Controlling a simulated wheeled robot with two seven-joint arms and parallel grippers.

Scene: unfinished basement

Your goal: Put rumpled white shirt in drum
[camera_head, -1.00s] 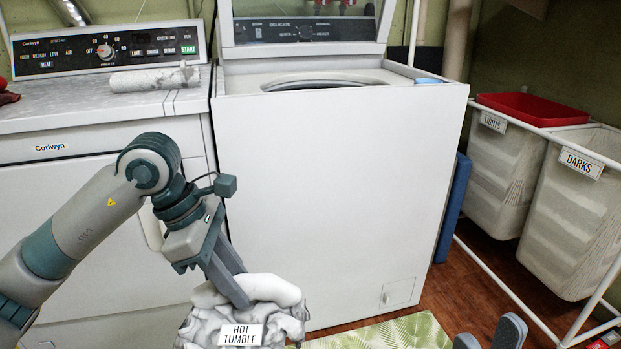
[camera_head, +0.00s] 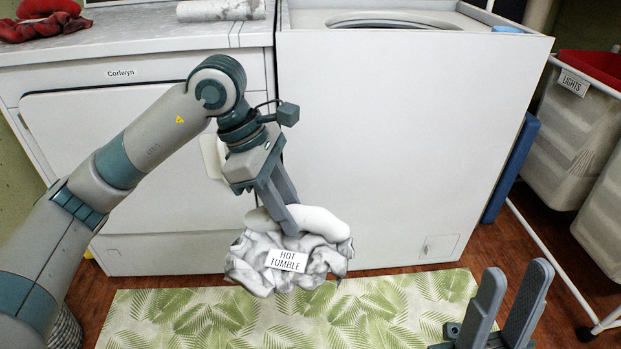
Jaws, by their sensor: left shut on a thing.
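The rumpled white shirt (camera_head: 322,262) bears a tag reading "HOT TUMBLE" and hangs from my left gripper (camera_head: 288,222), which is shut on it. It is in front of the two machines, above the leaf-patterned mat. The Corlwyn machine (camera_head: 130,120) on the left has a front door that looks closed; its drum is hidden. The white top-loading machine (camera_head: 400,140) on the right has its round top opening (camera_head: 390,20) partly in view. My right gripper (camera_head: 512,300) is at the lower right, empty, with its two fingers apart.
Red cloths (camera_head: 45,22) and a whitish rolled item (camera_head: 220,10) lie on the left machine. A leaf-patterned mat (camera_head: 200,320) covers the floor in front. A blue panel (camera_head: 512,168) and a bin labelled "LIGHTS" (camera_head: 560,140) on a white frame stand at right.

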